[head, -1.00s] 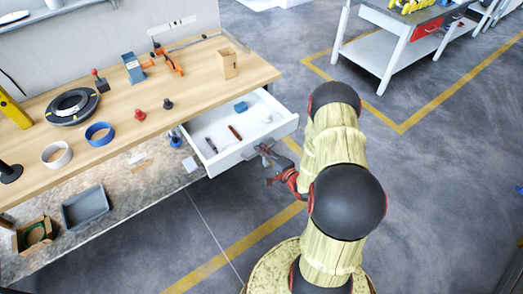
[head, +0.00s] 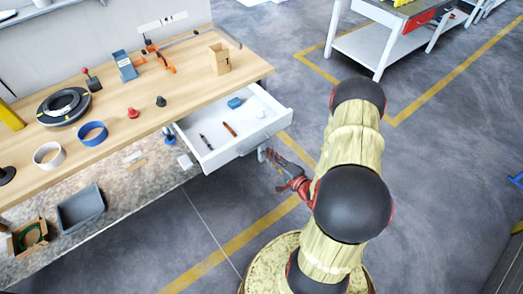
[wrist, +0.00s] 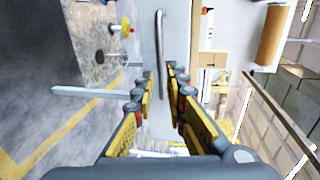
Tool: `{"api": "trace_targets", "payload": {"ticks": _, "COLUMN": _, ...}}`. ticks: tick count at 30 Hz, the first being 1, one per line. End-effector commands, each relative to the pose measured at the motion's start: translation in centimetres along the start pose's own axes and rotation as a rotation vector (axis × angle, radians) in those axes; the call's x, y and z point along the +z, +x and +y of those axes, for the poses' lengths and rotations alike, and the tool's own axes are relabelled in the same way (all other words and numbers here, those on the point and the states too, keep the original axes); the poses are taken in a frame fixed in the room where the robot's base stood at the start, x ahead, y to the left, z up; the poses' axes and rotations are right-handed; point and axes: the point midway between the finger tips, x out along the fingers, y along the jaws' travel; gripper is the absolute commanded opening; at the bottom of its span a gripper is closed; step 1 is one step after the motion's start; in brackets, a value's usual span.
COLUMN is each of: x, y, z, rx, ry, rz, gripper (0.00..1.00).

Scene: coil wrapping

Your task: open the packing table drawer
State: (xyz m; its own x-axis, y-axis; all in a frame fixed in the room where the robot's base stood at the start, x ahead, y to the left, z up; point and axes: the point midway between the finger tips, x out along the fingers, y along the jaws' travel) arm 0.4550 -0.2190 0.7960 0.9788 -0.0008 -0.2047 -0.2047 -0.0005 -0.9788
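The white drawer (head: 222,147) of the packing table (head: 120,110) is pulled well out. A dark pen, a brown-red item and a blue block lie inside it. My gripper (head: 269,156) is just in front of the drawer front, to its lower right. In the wrist view, the drawer front (wrist: 173,45) and its long bar handle (wrist: 160,55) are ahead of my gripper (wrist: 161,82).
The tabletop holds a blue tape ring (head: 93,133), a white ring (head: 50,155), a dark coil (head: 63,106) and a cardboard box (head: 219,58). A grey bin (head: 81,208) sits on the lower shelf. A second workbench (head: 385,40) stands at upper right. The floor between is clear.

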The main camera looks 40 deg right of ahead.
Motion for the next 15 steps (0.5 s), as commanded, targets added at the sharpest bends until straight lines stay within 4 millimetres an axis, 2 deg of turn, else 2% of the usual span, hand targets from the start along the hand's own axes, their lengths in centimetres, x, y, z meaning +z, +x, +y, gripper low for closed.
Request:
{"api": "trace_targets", "payload": {"ticks": 3, "x": -0.1, "y": -1.8, "z": 0.0, "rx": 0.000, "ry": 0.001, "rz": 0.004, "gripper": 0.14}}
{"api": "trace_targets", "payload": {"ticks": 6, "x": -0.1, "y": -2.8, "z": 0.0, "rx": 0.000, "ry": 0.000, "rz": 0.003, "gripper": 0.14}}
{"api": "trace_targets", "payload": {"ticks": 15, "x": 0.0, "y": -3.9, "z": 0.0, "rx": 0.000, "ry": 0.000, "rz": -0.001, "gripper": 0.14}}
